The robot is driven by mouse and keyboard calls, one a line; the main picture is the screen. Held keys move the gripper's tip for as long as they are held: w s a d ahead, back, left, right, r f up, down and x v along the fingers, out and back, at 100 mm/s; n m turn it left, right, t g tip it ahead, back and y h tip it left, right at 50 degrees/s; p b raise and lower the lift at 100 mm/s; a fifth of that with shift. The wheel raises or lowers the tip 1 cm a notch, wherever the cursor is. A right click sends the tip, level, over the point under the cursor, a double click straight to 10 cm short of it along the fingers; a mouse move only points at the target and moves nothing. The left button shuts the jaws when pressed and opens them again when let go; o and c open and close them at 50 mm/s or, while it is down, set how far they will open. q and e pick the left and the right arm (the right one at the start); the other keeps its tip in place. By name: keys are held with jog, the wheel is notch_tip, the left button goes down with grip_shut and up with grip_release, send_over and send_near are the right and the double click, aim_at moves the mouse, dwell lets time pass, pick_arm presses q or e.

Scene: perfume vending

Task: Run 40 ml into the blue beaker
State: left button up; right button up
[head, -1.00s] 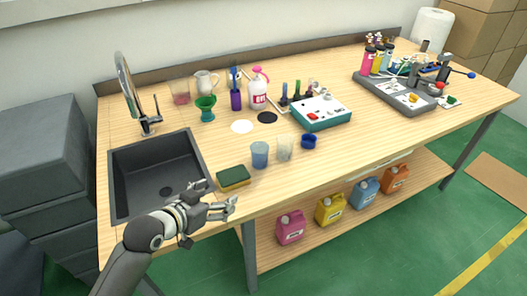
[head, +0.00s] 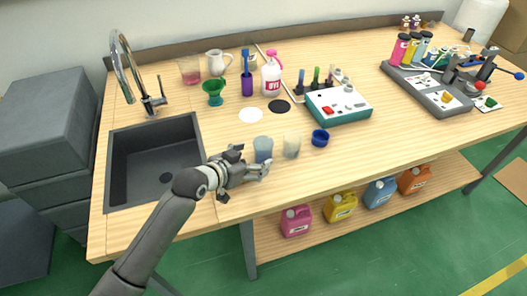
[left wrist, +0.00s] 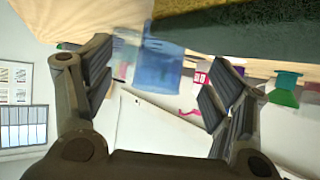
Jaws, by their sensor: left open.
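In the left wrist view, which looks upside down, the beaker (left wrist: 160,68) shows between the two spread fingers. The gripper is open, and no contact with the beaker can be made out. A station with several coloured bottles (head: 435,92) stands at the right. My right gripper is out of view.
A clear cup (head: 292,146) and a blue dish (head: 320,138) stand right of the beaker. A teal control box (head: 338,106) is behind them. The sponge (left wrist: 240,28) shows close by in the left wrist view. The sink (head: 155,160) is at left.

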aim_at(257, 156)
pick_arm(q)
jog(key=shift+w+d+f, duration=0.2)
jog(key=shift+w+d, duration=0.15)
jog(key=shift+w, duration=0.15)
jog(key=p+x, duration=0.1)
jog(key=x, duration=0.2)
jog(key=shift+w+d+f, duration=0.15)
jog(key=shift+w+f, duration=0.05)
jog(key=shift+w, duration=0.15)
jog(key=shift+w+d+f, duration=0.15)
jog(key=shift+f, duration=0.05)
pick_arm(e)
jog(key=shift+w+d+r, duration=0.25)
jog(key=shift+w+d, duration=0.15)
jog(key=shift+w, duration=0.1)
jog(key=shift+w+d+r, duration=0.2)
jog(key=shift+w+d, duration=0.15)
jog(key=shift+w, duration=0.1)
pick_arm(q)
jog(key=shift+c, duration=0.9)
jog(key=c, duration=0.8)
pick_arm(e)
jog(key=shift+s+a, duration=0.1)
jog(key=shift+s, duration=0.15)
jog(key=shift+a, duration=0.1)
